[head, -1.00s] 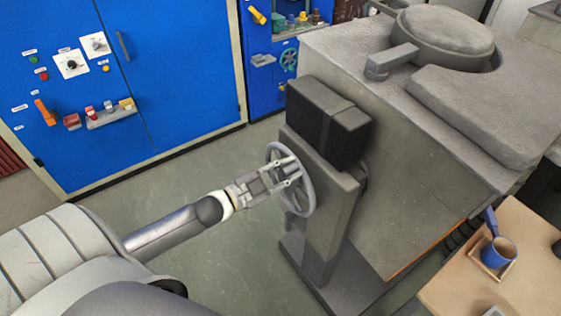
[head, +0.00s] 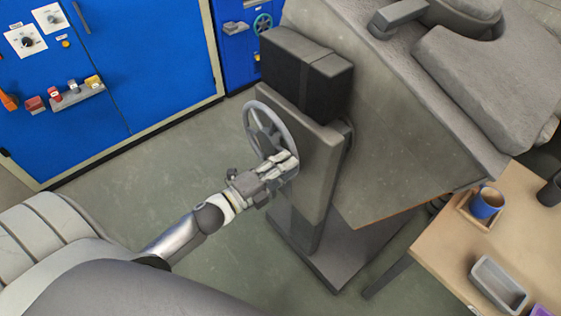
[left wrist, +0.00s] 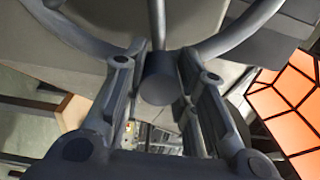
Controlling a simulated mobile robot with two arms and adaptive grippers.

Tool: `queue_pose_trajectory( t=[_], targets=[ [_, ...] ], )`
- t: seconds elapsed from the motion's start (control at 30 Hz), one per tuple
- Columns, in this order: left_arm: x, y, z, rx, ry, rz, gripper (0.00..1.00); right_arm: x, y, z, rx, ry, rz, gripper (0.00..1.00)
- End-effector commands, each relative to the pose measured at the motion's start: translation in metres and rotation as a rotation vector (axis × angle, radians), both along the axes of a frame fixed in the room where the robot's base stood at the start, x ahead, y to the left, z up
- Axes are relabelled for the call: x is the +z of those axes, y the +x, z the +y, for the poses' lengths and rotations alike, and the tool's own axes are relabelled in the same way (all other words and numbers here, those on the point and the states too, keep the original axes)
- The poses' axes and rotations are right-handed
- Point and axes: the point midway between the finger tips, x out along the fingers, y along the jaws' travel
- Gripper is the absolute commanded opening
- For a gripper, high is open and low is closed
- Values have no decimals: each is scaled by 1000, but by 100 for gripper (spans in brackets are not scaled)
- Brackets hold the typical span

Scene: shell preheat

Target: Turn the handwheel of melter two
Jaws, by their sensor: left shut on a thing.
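The grey handwheel (head: 252,122) is on the side of a grey stand (head: 315,185), below a dark box (head: 300,75). The stand carries the large grey melter body (head: 400,130); no number shows on it. My left gripper (head: 283,170) is at the lower right of the wheel rim. In the left wrist view, its fingers (left wrist: 158,90) are on both sides of a round knob (left wrist: 159,78) at the rim, shut on it. The wheel's rim and a spoke show above the knob. My right gripper is not in view.
A wooden table (head: 440,240) with a blue mug (head: 487,203) and a grey tin (head: 497,285) stands at the right. A blue cabinet (head: 150,60) with switches is behind at the left. Grey floor (head: 160,180) lies open between cabinet and stand.

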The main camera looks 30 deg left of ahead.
Motion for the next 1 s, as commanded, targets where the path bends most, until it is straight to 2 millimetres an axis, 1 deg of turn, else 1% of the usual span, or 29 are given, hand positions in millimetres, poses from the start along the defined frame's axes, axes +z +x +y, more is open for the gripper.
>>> queue_pose_trajectory(
  t=[0.03,0.27,0.5,0.8,1.0],
  targets=[
    [-17,-2,-2,1,39,-6,0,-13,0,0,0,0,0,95],
    [-42,-3,-4,-1,241,-91,0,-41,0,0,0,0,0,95],
    [-65,-2,-1,-1,441,-174,0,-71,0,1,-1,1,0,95],
    [-84,1,6,-2,625,-250,0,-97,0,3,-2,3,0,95],
    [-89,3,10,-2,692,-279,0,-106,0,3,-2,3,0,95]
  ],
)
